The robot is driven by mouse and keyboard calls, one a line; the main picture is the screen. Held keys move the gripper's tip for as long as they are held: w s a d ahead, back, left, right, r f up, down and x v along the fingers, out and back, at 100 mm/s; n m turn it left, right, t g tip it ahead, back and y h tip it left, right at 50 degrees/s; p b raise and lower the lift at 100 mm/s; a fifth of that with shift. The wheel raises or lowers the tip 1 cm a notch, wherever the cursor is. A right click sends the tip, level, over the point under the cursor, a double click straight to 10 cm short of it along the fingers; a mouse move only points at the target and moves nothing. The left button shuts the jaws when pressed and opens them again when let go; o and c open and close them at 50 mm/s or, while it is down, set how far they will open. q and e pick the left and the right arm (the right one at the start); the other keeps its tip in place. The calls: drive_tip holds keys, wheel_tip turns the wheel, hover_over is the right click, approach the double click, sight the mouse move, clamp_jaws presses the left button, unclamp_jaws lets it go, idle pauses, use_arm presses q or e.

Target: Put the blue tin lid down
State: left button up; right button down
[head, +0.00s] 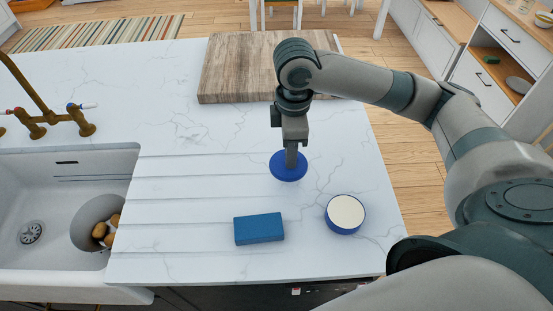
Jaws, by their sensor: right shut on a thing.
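The blue tin lid (280,172) is a flat round blue disc over the white marble counter, left of and behind the tin. My right gripper (291,160) points straight down and is shut on the lid at its middle. I cannot tell whether the lid touches the counter or hangs just above it. The round blue tin (345,228), with a cream top surface showing, stands near the counter's front right. My left gripper is not in view.
A blue block (259,229) lies left of the tin. A wooden board (237,72) lies at the back. A white sink (60,255) holding a bowl of brown things and a brass tap (45,118) are at the left. The counter's left middle is clear.

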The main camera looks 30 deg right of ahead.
sight(277, 157)
drive_tip(key=w+a+f, duration=0.2)
drive_tip(key=w, duration=0.1)
drive_tip(key=shift+w+f+p, duration=0.15)
drive_tip(key=shift+p, duration=0.15)
drive_tip(key=shift+f+p, duration=0.3)
drive_tip(key=shift+f, duration=0.3)
drive_tip(key=shift+d+f+p, duration=0.1)
drive_tip(key=shift+f+p, duration=0.25)
drive_tip(key=shift+f, duration=1.05)
drive_tip(key=shift+f, duration=0.1)
drive_tip(key=c, duration=1.7)
unclamp_jaws()
